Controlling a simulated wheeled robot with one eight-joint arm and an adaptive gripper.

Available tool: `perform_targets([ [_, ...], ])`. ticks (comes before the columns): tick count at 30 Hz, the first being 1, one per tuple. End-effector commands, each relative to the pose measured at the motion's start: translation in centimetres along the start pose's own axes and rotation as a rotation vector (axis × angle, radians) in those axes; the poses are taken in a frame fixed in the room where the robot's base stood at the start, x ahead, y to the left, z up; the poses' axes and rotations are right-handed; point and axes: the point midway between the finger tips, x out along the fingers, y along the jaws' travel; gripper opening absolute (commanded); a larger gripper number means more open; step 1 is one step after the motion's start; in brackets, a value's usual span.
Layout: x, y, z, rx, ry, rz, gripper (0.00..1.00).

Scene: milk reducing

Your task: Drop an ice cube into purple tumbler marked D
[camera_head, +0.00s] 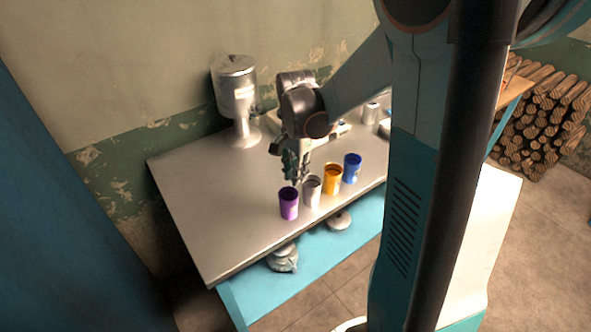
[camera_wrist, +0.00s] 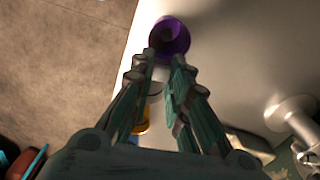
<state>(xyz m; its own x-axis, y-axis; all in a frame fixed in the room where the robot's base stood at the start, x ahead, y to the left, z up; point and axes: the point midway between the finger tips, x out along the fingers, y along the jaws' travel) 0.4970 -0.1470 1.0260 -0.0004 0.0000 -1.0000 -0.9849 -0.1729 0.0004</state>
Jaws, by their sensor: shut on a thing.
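The purple tumbler (camera_head: 289,204) stands upright at the near edge of the metal table, at the left end of a row. In the wrist view the purple tumbler (camera_wrist: 178,47) lies just past my fingertips, with its open mouth facing me. Its mark is too small to read. My gripper (camera_head: 298,181) points down just above the row, close to the purple and grey tumblers. In the wrist view my gripper (camera_wrist: 164,58) is shut with a narrow gap between the fingertips, on what seems a small pale ice cube, hard to make out against the pale background.
A grey tumbler (camera_head: 312,191), an orange tumbler (camera_head: 332,180) and a blue tumbler (camera_head: 352,168) continue the row to the right. A metal dispenser (camera_head: 236,92) stands at the back left. The metal table (camera_head: 210,215) is clear on its left side.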

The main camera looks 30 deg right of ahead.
Motion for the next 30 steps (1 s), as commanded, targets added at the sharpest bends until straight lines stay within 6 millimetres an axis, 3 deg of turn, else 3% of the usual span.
perform_targets([
  [4, -0.1, 0.0, 0.0, 0.0, 0.0, 0.0, 0.08],
  [6, -0.1, 0.0, 0.0, 0.0, 0.0, 0.0, 0.29],
  [8, -0.1, 0.0, 0.0, 0.0, 0.0, 0.0, 0.39],
  [20, -0.5, 0.0, 0.0, 0.0, 0.0, 0.0, 0.39],
  [26, -3.1, 0.1, 0.0, 0.0, 0.0, 0.0, 0.39],
  [30, -5.9, 0.0, 0.0, 0.0, 0.0, 0.0, 0.39],
])
